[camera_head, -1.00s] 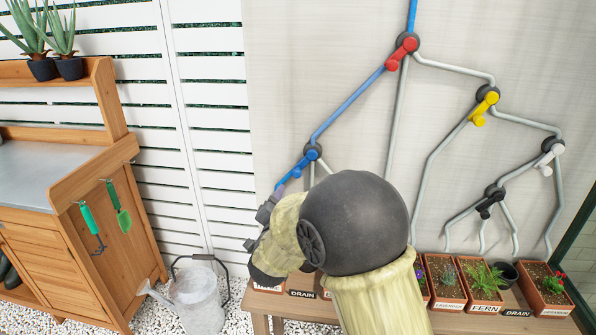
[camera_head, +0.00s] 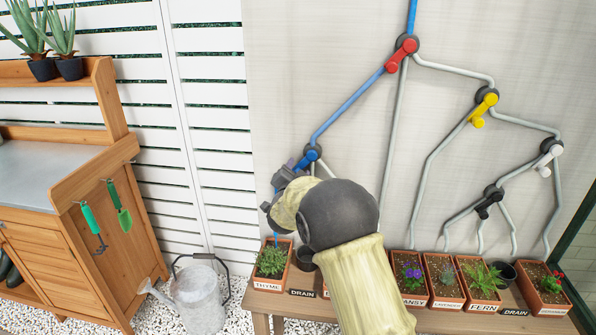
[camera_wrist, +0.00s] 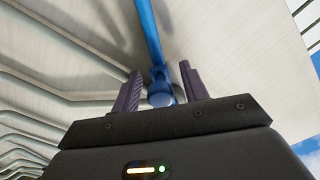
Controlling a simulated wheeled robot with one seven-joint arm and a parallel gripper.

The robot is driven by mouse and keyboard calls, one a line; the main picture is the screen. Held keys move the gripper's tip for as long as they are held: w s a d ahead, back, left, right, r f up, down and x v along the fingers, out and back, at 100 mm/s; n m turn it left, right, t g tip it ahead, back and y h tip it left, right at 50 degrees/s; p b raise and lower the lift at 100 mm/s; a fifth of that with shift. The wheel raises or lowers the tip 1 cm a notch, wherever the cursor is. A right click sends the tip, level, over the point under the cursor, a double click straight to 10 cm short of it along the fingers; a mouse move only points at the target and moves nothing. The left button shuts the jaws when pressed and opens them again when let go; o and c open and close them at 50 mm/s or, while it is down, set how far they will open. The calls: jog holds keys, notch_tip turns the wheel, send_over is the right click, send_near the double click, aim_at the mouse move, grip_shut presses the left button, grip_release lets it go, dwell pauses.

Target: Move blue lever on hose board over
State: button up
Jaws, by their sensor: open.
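The blue lever (camera_head: 306,160) sits on its dark round pivot on the wall board, at the lower left of the hose tree. It points down and left, its lower part hidden by my gripper (camera_head: 288,172). In the wrist view my gripper (camera_wrist: 160,73) is open, with one dark finger on each side of the blue lever (camera_wrist: 161,94). I cannot tell whether either finger touches it. The hose board (camera_head: 352,150) carries a blue line from the top past the red lever (camera_head: 401,54) to the blue lever. Blue shows again above the thyme pot (camera_head: 271,262).
Yellow (camera_head: 484,108), white (camera_head: 546,160) and black (camera_head: 488,204) levers are farther right. Planters stand on a wooden bench (camera_head: 440,318) below; my arm hides some. A watering can (camera_head: 200,298) and a wooden potting table (camera_head: 70,215) are at left.

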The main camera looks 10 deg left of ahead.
jog(key=shift+c, duration=0.2)
grip_shut()
